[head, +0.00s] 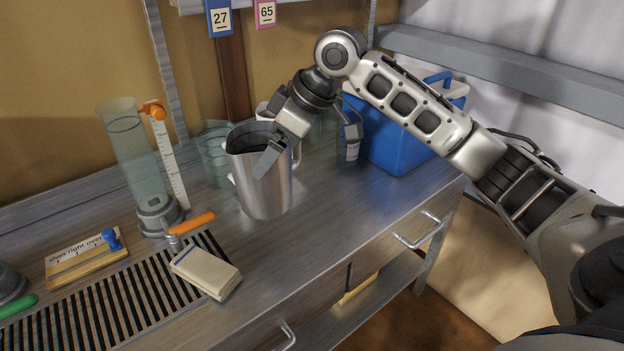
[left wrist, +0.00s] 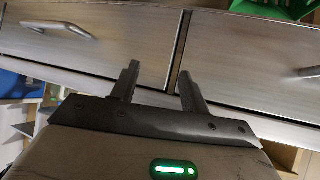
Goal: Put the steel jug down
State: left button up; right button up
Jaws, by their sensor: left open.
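The steel jug (head: 264,190) is a plain metal jug with a handle on its right side. It appears to stand upright on the metal bench top, right of the slotted drain. My right gripper (head: 306,157) is at the jug from above, its fingers spread wide. One finger crosses the front of the jug's wall, and the other is out to the right beyond the handle. The jug's upper right rim and part of the handle are hidden by the gripper. My left gripper (left wrist: 158,72) shows only in the left wrist view, open and empty in front of drawer fronts.
Left of the jug stand a tall clear cylinder (head: 130,150) with a ruler and an orange-handled tool (head: 192,224). Clear jars (head: 214,150) stand behind the jug.

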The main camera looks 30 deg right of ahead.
pick_arm(q)
jog(key=shift+s+a+r+p, duration=0.1)
jog(key=shift+r+p, duration=0.1)
jog(key=shift+p, duration=0.35)
pick_arm(e)
jog(key=w+d+f, duration=0.2)
jog(key=d+f, duration=0.8)
jog(key=f, duration=0.1)
jog(key=shift+d, duration=0.25)
jog(key=o, duration=1.7)
jog(key=shift+f, duration=0.25)
pick_arm(q)
jog(key=shift+s, duration=0.1)
jog(key=shift+f, duration=0.1)
pick_arm(e)
jog(key=shift+s+r, duration=0.1)
pick_arm(q)
jog(key=shift+b, duration=0.4)
pick_arm(e)
jog(key=v, duration=1.2)
